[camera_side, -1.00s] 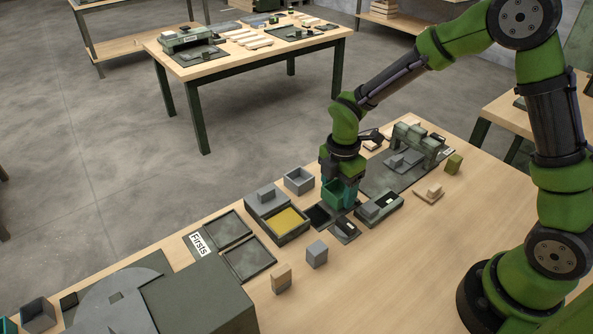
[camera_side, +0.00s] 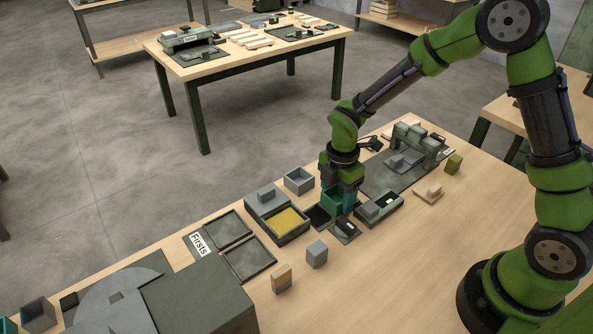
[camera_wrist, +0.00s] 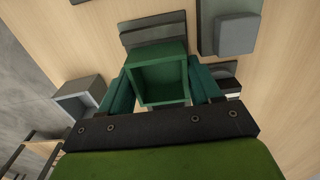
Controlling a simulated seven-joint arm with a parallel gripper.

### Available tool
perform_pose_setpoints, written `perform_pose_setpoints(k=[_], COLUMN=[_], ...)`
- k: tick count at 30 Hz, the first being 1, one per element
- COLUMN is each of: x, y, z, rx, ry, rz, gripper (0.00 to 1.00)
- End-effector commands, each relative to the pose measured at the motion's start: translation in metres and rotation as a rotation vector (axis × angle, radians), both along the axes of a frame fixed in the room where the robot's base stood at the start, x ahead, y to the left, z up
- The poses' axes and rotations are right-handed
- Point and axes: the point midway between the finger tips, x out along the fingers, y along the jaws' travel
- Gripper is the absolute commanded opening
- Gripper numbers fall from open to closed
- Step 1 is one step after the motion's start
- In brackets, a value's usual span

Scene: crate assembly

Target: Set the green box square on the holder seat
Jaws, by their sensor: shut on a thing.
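The green box (camera_side: 331,201) is open-topped and held between the teal fingers of my gripper (camera_side: 341,200). In the wrist view the green box (camera_wrist: 161,78) sits between the two fingers (camera_wrist: 162,88), one on each side. It is over or very near a dark plate area (camera_side: 318,216) in the side view. I cannot tell whether it touches what lies beneath. The holder seat is not clearly told apart; the box and fingers hide part of that spot. Grey plate edges (camera_wrist: 152,31) show just beyond the box in the wrist view.
A grey open box (camera_side: 299,181) and a bin with yellow contents (camera_side: 286,223) stand to the left. A grey-green fixture (camera_side: 379,208) is close on the right, and a small dark piece on a plate (camera_side: 345,231) is in front. The table front right is clear.

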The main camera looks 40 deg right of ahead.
Motion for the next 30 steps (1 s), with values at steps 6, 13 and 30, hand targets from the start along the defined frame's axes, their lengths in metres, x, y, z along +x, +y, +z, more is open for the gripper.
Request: perform_pose_setpoints(k=[6,13,30], x=[0.0,-0.001,-0.003], y=[0.0,0.0,0.0], z=[0.0,-0.001,0.01], rx=[0.0,0.0,0.0], ry=[0.0,0.003,0.008], rz=[0.0,-0.001,-0.005], gripper=[0.65,0.93,0.93])
